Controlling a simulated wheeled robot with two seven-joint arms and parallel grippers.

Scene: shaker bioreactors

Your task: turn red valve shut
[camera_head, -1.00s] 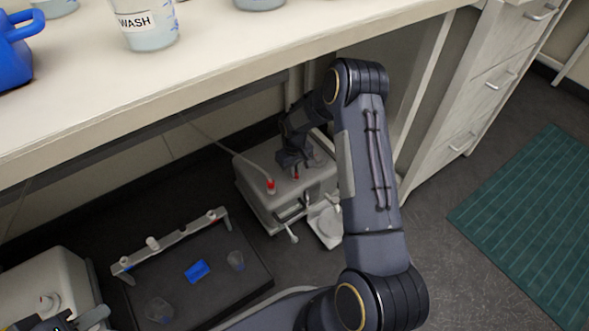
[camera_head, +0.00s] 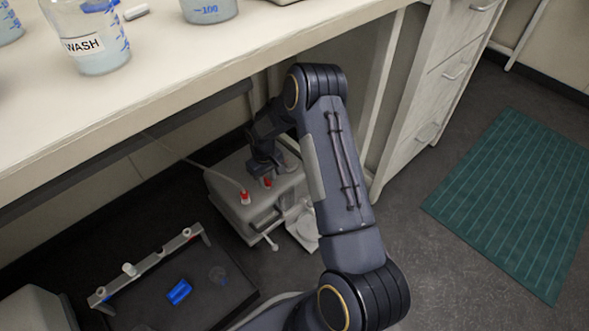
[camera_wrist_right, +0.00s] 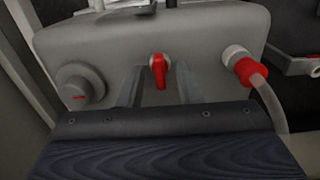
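The red valve (camera_wrist_right: 159,68) sits on the face of a grey bioreactor unit (camera_wrist_right: 215,30), its handle pointing down in the right wrist view. In the head view the valve (camera_head: 267,182) is a small red spot on the unit (camera_head: 228,180) under the bench. My right gripper (camera_wrist_right: 158,88) is open, with one finger on each side of the valve handle. Gaps show between the fingers and the handle. In the head view the right gripper (camera_head: 265,164) is small and partly dark beside the valve. My left gripper is not in view.
A red hose connector (camera_wrist_right: 243,68) with a pale hose is right of the valve, and a round grey knob (camera_wrist_right: 80,88) is left. The bench (camera_head: 180,95) overhangs the unit. A dark tray (camera_head: 205,300) and white drawers (camera_head: 425,95) stand nearby.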

